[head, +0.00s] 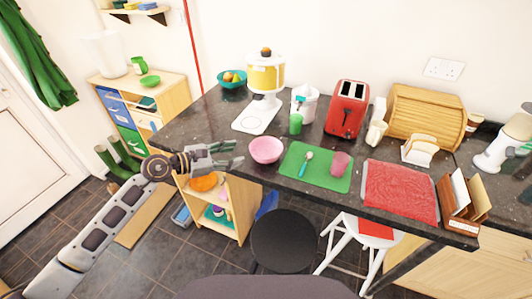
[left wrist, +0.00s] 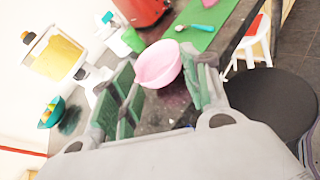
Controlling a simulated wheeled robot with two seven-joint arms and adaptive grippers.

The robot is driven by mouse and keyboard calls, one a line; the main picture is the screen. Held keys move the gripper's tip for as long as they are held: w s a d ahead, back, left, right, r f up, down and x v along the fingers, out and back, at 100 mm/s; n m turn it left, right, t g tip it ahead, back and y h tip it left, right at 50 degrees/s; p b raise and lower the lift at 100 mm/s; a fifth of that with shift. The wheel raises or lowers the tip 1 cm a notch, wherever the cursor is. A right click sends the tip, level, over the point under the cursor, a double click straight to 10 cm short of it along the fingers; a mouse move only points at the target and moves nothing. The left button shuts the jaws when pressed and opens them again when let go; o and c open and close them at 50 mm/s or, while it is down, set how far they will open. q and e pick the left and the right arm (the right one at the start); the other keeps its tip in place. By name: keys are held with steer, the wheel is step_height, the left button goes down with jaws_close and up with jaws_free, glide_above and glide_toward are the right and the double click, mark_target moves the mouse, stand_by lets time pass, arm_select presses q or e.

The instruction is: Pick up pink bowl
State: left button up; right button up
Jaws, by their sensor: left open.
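The pink bowl (head: 266,150) stands upright on the dark speckled counter, just left of the green mat, near the front edge. My left gripper (head: 236,154) is to the left of the bowl at the counter's front edge, open and empty, with its fingers pointing toward the bowl. In the left wrist view the pink bowl (left wrist: 158,65) shows beyond and between the open fingers of my left gripper (left wrist: 165,84). I cannot tell whether a finger touches the bowl. My right gripper is not in view.
The green mat (head: 327,184) holds a spoon (head: 305,164) and a pink cup (head: 340,164). Behind the bowl stand a green cup (head: 295,124) and a white stand with a yellow container (head: 265,76). A red toaster (head: 347,108) is further right. A black stool (head: 283,240) stands in front.

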arm_select(q)
steer(key=m, duration=0.1)
steer(key=s+f+m+g, duration=0.1)
steer(key=shift+d+m, duration=0.1)
steer(key=shift+m, duration=0.3)
steer(key=shift+w+d+f, duration=0.1)
steer(key=shift+d, duration=0.05)
steer(key=shift+p+x, duration=0.85)
steer(key=shift+x, duration=3.15)
steer(key=shift+w+d+f, duration=0.1)
steer(key=shift+d+f, duration=0.1)
steer(key=shift+d, duration=0.05)
